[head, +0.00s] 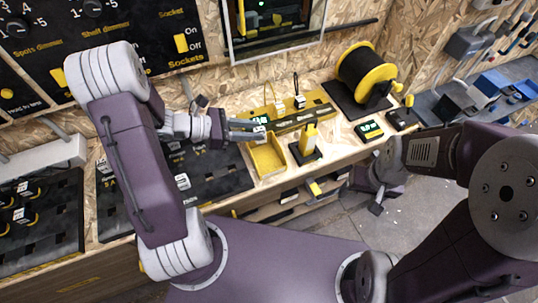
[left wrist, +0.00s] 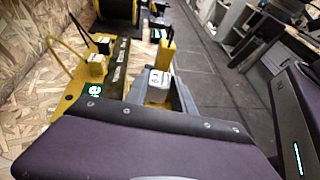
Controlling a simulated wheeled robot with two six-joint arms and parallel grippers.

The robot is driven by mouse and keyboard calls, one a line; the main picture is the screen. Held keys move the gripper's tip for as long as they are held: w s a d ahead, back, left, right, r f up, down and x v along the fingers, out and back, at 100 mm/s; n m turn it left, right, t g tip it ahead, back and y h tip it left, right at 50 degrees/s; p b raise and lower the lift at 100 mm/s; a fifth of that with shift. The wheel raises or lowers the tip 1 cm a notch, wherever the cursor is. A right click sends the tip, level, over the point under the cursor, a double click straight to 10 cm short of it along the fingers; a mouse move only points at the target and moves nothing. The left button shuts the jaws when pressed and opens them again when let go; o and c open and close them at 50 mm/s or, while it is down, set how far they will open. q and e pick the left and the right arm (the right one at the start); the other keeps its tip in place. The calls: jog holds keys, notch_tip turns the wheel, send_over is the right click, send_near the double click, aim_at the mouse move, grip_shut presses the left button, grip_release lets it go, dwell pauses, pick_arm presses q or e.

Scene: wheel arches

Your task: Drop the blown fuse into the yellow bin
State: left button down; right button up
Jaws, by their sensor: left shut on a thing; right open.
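My left gripper (head: 258,130) reaches in from the left and hangs above the yellow bin (head: 267,163), close to its back edge. In the left wrist view its grey fingers (left wrist: 160,88) are shut on a small fuse with a white top (left wrist: 159,80). Part of the yellow bin (left wrist: 155,97) shows below and between the fingers; its floor is mostly hidden there. My right gripper (head: 377,203) is open and empty, low at the right beyond the bench's front edge.
Behind the bin lies a yellow and black board (head: 293,119) with upright plugs. A yellow-handled tool on a black stand (head: 306,146) is just right of the bin. A black and yellow cable reel (head: 362,74) stands at the back right. A dark panel (head: 215,180) covers the bench at left.

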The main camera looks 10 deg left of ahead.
pick_arm(q)
notch_tip(320, 180, down, 6)
jog(key=b, duration=0.4)
jog(key=shift+r+b, duration=0.25)
jog(key=shift+b, duration=0.1)
jog(key=c, duration=1)
grip_release()
jog(key=shift+o, duration=0.2)
jog(key=p+v, duration=0.2)
jog(key=v, duration=0.7)
jog(key=shift+r, duration=0.1)
